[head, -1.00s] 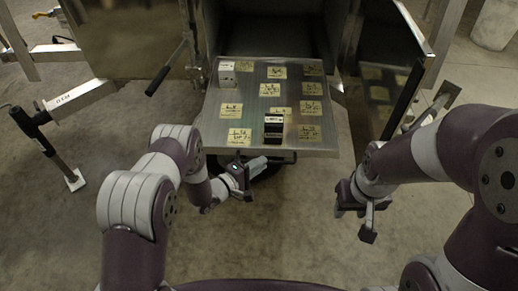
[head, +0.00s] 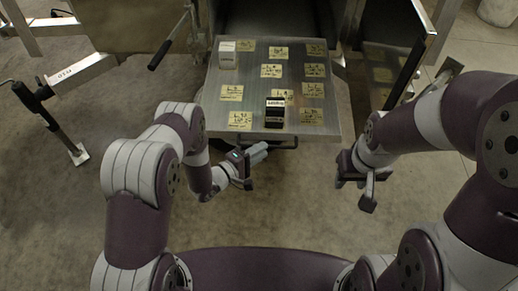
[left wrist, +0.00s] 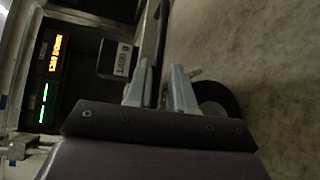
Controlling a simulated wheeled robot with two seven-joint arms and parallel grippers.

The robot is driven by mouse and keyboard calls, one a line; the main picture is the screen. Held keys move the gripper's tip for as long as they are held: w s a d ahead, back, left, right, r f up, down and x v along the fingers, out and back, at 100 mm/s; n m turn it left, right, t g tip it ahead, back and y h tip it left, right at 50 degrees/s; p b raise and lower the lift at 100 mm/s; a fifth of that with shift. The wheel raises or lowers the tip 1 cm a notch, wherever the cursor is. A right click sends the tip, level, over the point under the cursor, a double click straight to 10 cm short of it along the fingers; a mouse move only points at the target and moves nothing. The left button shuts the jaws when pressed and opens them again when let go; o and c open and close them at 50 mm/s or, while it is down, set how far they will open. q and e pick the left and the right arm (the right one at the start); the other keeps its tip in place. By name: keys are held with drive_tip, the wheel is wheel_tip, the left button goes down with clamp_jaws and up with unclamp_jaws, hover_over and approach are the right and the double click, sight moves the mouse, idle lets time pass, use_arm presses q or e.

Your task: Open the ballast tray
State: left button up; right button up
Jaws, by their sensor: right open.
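The ballast tray (head: 243,98) is a flat metal plate pulled well out of the cabinet in the head view. Yellow labels, a light block (head: 227,55) and a black block (head: 275,113) are on it. A dark bar handle (head: 285,147) runs below its front edge. My left gripper (head: 258,152) is at the handle. In the left wrist view its two fingers (left wrist: 160,92) stand on either side of the dark bar and appear shut on it. My right gripper (head: 358,190) is open and empty, right of the tray's front corner and apart from it.
An open door (head: 388,60) stands right of the tray. A dark-gripped lever (head: 160,54) is at left. A trailer jack leg (head: 60,130) stands farther left. The left wrist view shows orange and green displays (left wrist: 50,75) and a wheel (left wrist: 217,97). Floor around the arms is clear.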

use_arm(q)
drive_tip(key=shift+w, duration=0.1)
drive_tip(key=p+v, duration=0.2)
drive_tip(key=v, duration=1)
drive_tip(key=shift+s+a, duration=0.2)
drive_tip(key=shift+s, duration=0.15)
